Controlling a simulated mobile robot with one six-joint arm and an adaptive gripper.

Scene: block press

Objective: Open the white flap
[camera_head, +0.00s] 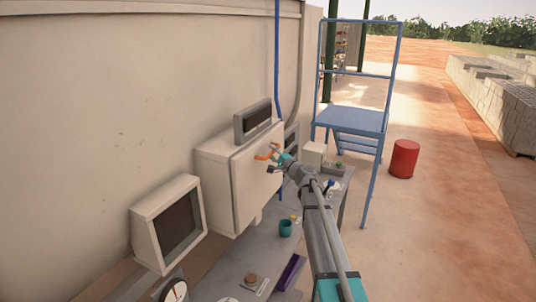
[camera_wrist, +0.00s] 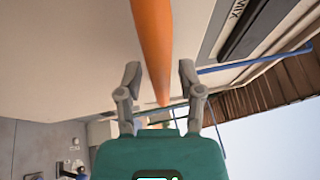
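The white flap (camera_head: 254,187) is the front door of a white box on the wall, and it looks shut in the head view. An orange handle (camera_head: 264,153) sticks out near the flap's upper right side. My gripper (camera_head: 276,156) is at this handle, to its right. In the wrist view the orange handle (camera_wrist: 154,45) runs between the two fingers of my gripper (camera_wrist: 159,76), with gaps visible on both sides. The fingers are open. I cannot tell whether either finger touches the handle. The pale flap surface (camera_wrist: 65,45) fills the upper left there.
A grey display (camera_head: 253,121) stands on top of the box. A framed white monitor (camera_head: 170,222) is to its left. A bench below holds a teal cup (camera_head: 285,228) and small items. A blue stand (camera_head: 350,122) and red drum (camera_head: 404,159) are to the right, with open ground.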

